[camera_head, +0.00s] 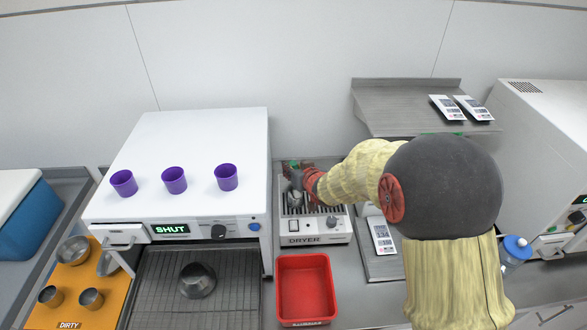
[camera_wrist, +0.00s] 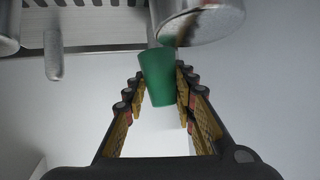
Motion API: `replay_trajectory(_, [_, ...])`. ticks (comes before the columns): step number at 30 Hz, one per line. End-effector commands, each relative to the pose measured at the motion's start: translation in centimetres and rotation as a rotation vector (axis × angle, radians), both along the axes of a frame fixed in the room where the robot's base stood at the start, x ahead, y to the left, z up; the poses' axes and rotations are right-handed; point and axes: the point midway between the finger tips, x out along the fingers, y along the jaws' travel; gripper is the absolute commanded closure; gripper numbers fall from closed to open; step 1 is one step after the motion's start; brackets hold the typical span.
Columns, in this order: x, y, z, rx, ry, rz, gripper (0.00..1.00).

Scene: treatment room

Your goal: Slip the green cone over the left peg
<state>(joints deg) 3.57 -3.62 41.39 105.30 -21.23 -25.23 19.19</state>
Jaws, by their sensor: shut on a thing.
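The green cone (camera_wrist: 158,78) is between my gripper's fingers in the wrist view, and my gripper (camera_wrist: 156,88) is shut on it. In the head view my gripper (camera_head: 298,180) is over the back of the white dryer (camera_head: 318,240), with a bit of green showing at its tip. In the wrist view a bare rounded peg (camera_wrist: 53,56) stands out from the dryer's slatted top (camera_wrist: 90,48), apart from the cone. A metal cup (camera_wrist: 205,22) is close beside the cone and overlaps it in view. I cannot tell whether they touch. My arm hides part of the dryer.
Another metal vessel (camera_wrist: 8,28) is at the wrist view's left edge. In the head view, a red bin (camera_head: 281,300) is before the dryer. A white cabinet (camera_head: 205,130) bearing purple cups (camera_head: 174,180) stands left. A grey shelf (camera_head: 385,105) is at right.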

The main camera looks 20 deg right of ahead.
Motion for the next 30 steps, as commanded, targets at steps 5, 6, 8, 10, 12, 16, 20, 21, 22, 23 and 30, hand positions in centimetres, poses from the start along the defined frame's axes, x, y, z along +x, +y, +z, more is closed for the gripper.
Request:
replay_trajectory(5, [0.0,0.0,0.4,0.000,0.000,0.000,0.92])
replay_trajectory(6, [0.0,0.0,0.5,0.000,0.000,0.000,0.92])
replay_trajectory(8, [0.0,0.0,0.7,0.000,0.000,0.000,0.92])
replay_trajectory(10, [0.0,0.0,0.9,0.000,0.000,0.000,0.92])
replay_trajectory(12, [0.0,0.0,1.1,0.000,0.000,0.000,0.92])
replay_trajectory(16, [0.0,0.0,1.4,0.000,0.000,0.000,0.92])
replay_trajectory(20, [0.0,0.0,1.6,0.000,0.000,0.000,0.92])
replay_trajectory(21, [0.0,0.0,1.6,0.000,0.000,0.000,0.92])
replay_trajectory(22, [0.0,0.0,1.6,0.000,0.000,0.000,0.92])
replay_trajectory(23, [0.0,0.0,1.6,0.000,0.000,0.000,0.92])
replay_trajectory(30, [0.0,0.0,1.6,0.000,0.000,0.000,0.92])
